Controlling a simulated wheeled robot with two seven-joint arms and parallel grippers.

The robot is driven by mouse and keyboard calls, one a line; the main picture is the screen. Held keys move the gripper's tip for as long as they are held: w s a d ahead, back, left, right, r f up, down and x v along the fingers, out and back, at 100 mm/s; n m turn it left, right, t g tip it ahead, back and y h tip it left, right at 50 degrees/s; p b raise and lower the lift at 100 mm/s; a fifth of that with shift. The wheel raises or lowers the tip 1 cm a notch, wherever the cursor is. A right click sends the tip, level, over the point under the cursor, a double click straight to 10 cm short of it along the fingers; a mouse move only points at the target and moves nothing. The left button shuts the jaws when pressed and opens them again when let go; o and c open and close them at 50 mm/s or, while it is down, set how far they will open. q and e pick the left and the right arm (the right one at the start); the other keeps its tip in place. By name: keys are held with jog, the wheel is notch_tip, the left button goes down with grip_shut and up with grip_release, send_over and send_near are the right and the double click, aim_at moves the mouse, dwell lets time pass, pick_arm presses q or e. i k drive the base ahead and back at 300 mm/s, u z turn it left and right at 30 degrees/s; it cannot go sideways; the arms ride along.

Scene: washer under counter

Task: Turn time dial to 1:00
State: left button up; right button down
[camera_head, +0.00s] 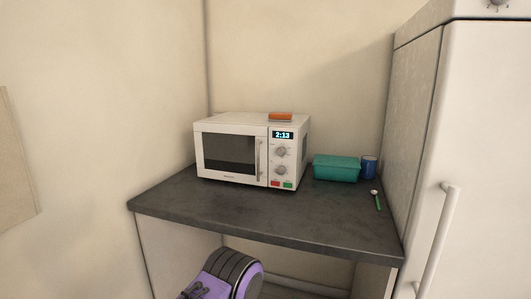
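A white microwave (225,126) stands on the dark counter with its door shut. Its display (283,135) reads 2:13 in light digits. Below the display are two round grey dials, an upper dial (281,151) and a lower dial (281,170). Their labels are too small to read, so I cannot tell which is the time dial. A red button (275,184) and a green button (288,185) sit below the dials.
The dark counter (245,215) is bare in front of the microwave. An orange item (280,116) lies on the microwave. A teal container (335,169), a blue cup (369,168) and a green-handled utensil (377,200) are to its right. A tall white appliance (480,150) bounds the right.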

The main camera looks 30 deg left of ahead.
aim_at(281, 170)
jog(key=u, duration=1.1)
jog(key=i, duration=0.35)
jog(key=z, duration=0.2)
